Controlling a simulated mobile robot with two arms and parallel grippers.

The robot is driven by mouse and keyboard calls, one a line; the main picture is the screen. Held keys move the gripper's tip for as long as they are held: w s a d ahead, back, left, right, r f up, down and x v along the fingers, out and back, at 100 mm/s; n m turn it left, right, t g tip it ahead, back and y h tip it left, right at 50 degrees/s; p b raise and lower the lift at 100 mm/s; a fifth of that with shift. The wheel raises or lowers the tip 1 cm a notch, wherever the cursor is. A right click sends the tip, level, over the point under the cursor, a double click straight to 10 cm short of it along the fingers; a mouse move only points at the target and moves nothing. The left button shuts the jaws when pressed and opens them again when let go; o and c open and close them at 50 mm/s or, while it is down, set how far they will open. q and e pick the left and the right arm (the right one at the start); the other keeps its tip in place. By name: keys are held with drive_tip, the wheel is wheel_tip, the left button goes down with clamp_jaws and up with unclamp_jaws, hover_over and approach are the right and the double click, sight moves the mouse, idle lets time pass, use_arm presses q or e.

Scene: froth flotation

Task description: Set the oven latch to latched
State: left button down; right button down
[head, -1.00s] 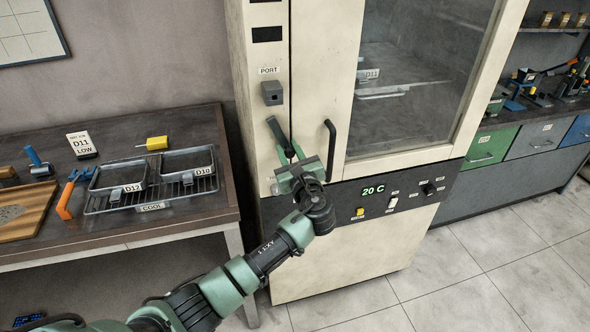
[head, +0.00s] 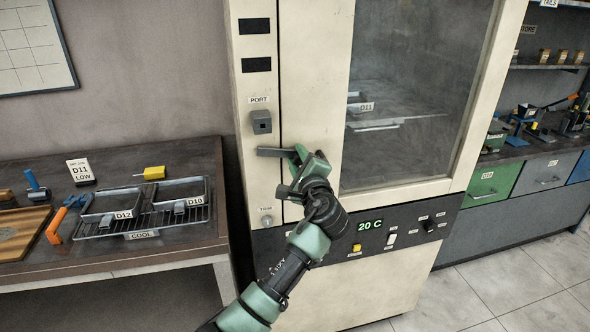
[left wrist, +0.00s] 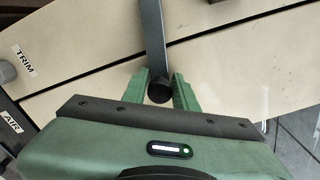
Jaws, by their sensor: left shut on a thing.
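The oven (head: 263,195) is a tall cream cabinet with a glass door (head: 315,100) that looks closed. The latch (head: 270,152) is a dark grey bar left of the door window. It lies about level, reaching across the seam between the frame and the door. My left gripper (head: 303,158) is shut on the right end of the latch, in front of the door. In the left wrist view the latch (left wrist: 151,35) comes down from the top, with its round end between the green fingers (left wrist: 160,90). The black door handle is hidden behind my gripper. My right gripper is out of view.
A grey port block (head: 261,122) sits above the latch. The control panel (head: 400,228) reads 20 C below the door. A bench (head: 100,255) with a rack of trays stands left; drawers (head: 490,182) stand right. The tiled floor (head: 490,275) is clear.

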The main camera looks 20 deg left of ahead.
use_arm(q)
drive_tip(key=shift+w+d+r+n+b, duration=0.1)
drive_tip(key=shift+r+n+b, duration=0.2)
drive_tip(key=shift+r+n, duration=0.85)
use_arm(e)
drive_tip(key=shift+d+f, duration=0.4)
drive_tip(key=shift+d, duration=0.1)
use_arm(q)
drive_tip(key=shift+r, duration=0.2)
drive_tip(key=c, duration=1.2)
unclamp_jaws()
drive_tip(key=shift+f, duration=0.1)
drive_tip(key=shift+f, duration=0.15)
drive_tip(key=shift+s, duration=0.2)
drive_tip(key=b+v, duration=0.2)
drive_tip(key=v, duration=0.5)
drive_tip(key=shift+s+d, duration=0.2)
drive_tip(key=shift+d, duration=0.05)
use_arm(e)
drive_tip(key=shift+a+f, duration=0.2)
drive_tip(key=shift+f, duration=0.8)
